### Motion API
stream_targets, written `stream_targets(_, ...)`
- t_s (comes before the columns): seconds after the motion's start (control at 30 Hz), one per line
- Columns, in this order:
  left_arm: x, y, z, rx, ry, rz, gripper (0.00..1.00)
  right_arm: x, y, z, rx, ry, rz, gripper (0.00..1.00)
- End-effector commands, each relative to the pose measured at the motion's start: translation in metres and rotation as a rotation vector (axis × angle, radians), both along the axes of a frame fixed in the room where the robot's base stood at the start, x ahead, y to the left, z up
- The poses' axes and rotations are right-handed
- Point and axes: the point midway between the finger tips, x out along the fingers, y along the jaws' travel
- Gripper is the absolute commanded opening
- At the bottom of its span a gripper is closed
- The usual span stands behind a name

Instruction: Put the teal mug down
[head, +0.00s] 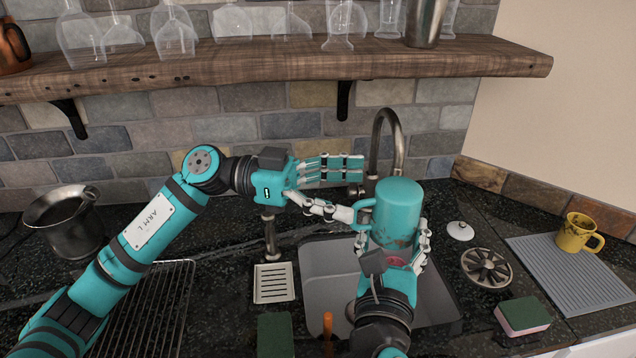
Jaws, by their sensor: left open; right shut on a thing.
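The mug hides some of the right fingers. My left gripper (340,190) is open, its fingers pointing right, just left of the mug. One left finger reaches close to the mug's handle; I cannot tell whether it touches.
A faucet (386,125) rises behind the mug. To the right are a round metal strainer (487,267), a sponge (523,316) and a grey ridged mat (590,290) with a yellow mug (577,235). A wire rack (150,310) and metal pitcher (68,222) stand left.

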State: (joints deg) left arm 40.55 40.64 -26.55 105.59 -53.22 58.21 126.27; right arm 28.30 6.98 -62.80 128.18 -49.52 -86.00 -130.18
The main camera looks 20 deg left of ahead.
Motion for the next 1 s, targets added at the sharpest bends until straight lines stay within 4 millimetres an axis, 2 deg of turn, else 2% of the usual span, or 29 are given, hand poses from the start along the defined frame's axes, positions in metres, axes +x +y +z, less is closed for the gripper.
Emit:
stream_targets(0.1, 0.000, -0.025, 0.001, -0.003, -0.001, -0.004, 0.87, 0.000, 0.000, 0.001, 0.001, -0.002, 0.000, 0.19)
stream_targets(0.33, 0.002, -0.058, 0.001, -0.004, 0.000, -0.001, 0.87, 0.000, 0.000, 0.001, 0.001, -0.002, 0.000, 0.19)
stream_targets(0.5, 0.002, -0.070, 0.001, -0.002, 0.000, 0.000, 0.87, 0.000, 0.000, 0.001, 0.001, -0.002, 0.000, 0.19)
stream_targets(0.8, 0.003, -0.072, 0.000, -0.001, 0.000, 0.001, 0.87, 0.000, 0.000, 0.001, 0.001, -0.002, 0.000, 0.19)
stream_targets(1.0, 0.003, -0.071, 0.000, -0.001, 0.000, 0.001, 0.62, 0.000, 0.000, 0.001, 0.001, -0.002, 0.000, 0.19)
